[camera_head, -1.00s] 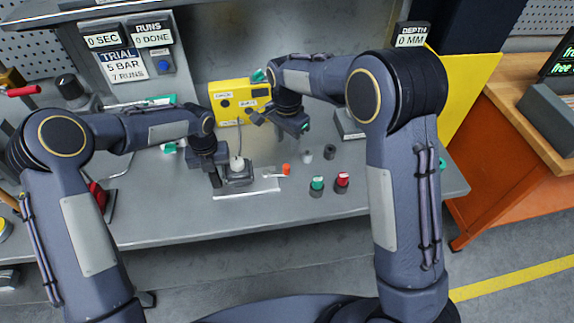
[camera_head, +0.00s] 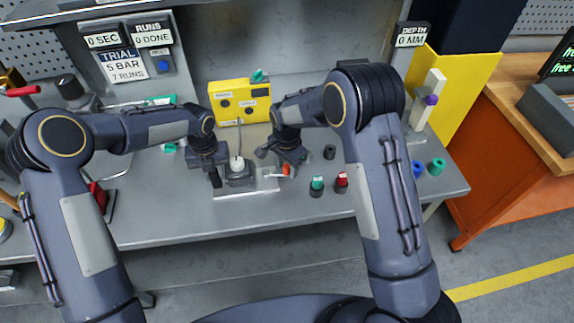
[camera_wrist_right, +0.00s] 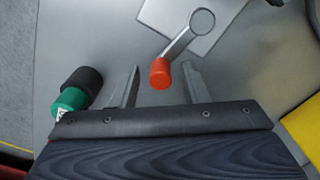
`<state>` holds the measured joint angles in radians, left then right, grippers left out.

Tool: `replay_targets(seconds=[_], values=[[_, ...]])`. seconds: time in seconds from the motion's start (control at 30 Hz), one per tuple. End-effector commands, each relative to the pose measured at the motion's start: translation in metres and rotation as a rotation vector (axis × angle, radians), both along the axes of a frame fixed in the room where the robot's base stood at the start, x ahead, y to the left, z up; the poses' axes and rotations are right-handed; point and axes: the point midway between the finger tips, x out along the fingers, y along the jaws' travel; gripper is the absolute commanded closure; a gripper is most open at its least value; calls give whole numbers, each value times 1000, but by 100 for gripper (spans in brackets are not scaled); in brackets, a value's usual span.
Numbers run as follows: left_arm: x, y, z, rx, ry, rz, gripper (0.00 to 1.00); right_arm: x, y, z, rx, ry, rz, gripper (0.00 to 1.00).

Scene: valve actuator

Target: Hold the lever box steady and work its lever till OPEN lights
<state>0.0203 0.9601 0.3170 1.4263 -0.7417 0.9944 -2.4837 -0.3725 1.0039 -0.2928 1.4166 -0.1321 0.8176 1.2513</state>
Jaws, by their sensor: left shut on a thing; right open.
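The lever box (camera_head: 240,180) is a small grey block with a pale round top, on a light plate (camera_head: 262,187) on the bench. My left gripper (camera_head: 228,177) is shut on it from the left side. Its lever ends in an orange knob (camera_head: 285,170) at the right. In the right wrist view the orange knob (camera_wrist_right: 161,73) lies between the spread fingers of my right gripper (camera_wrist_right: 160,85), with a gap on each side. The yellow box (camera_head: 229,88) behind has dark round lamps; I see none lit, and its labels are too small to read.
A green-capped piece (camera_head: 317,183) and a red-capped piece (camera_head: 342,180) stand right of the lever. A dark cylinder (camera_head: 329,152) stands behind them. Blue (camera_head: 417,169) and green (camera_head: 437,167) pieces sit at the bench's right end. The front bench strip is clear.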

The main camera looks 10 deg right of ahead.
Motion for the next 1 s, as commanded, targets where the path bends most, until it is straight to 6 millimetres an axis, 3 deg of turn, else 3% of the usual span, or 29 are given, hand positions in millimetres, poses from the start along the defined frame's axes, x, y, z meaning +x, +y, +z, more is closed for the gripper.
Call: replay_targets(seconds=[0.07, 0.4, 1.0], values=[[-3, 2, -5, 5, 10, -1, 100, 0, 0, -1, 0, 0, 0, 59], [-3, 2, -5, 5, 10, 0, 100, 0, 0, 0, -1, 1, 1, 100], [-2, 2, -5, 5, 9, 2, 100, -7, 1, 0, -2, 1, -105, 100]])
